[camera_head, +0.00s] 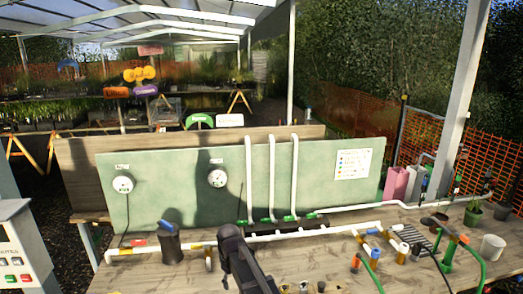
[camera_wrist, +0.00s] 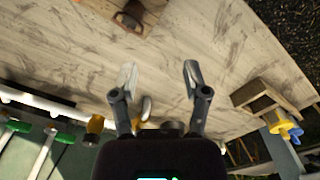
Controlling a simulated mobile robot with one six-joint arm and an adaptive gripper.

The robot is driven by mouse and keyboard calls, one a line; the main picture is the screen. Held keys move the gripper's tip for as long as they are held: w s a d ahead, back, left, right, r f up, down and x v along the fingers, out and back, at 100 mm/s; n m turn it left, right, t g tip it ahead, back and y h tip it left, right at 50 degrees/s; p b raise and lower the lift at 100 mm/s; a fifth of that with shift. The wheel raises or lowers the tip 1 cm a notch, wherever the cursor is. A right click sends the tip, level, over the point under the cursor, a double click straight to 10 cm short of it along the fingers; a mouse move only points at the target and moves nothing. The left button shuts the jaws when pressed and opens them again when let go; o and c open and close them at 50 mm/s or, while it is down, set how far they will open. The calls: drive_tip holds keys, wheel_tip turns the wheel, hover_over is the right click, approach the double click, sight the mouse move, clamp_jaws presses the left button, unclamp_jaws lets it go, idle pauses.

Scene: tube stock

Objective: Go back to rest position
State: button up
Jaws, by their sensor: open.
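My gripper (camera_wrist: 160,75) is open in the wrist view, its two fingers apart with bare wooden bench top (camera_wrist: 175,40) between and beyond the tips. A small pale and brown piece (camera_wrist: 146,108) shows between the fingers near the palm; I cannot tell what it is or how far off it lies. No object is held between the fingertips. In the head view, my dark arm rises over the front of the bench (camera_head: 330,255), and I cannot make out the fingers there.
White pipes (camera_head: 330,230) with coloured fittings run along the bench before a green panel (camera_head: 150,170) with gauges. A black cup (camera_head: 170,247) stands left, a white pot (camera_head: 492,247) right. A wooden box (camera_wrist: 262,98) sits at the bench edge in the wrist view.

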drive_tip(key=s+d+f+m+b, duration=0.2)
drive_tip(key=s+d+m, duration=0.2)
drive_tip(key=d, duration=0.9)
drive_tip(key=s+d+f+m+b, duration=0.2)
drive_tip(key=s+d+m, duration=0.3)
drive_tip(key=s+d, duration=0.4)
drive_tip(key=d, duration=0.4)
drive_tip(key=shift+d+f, duration=0.25)
drive_tip(key=shift+d, duration=0.15)
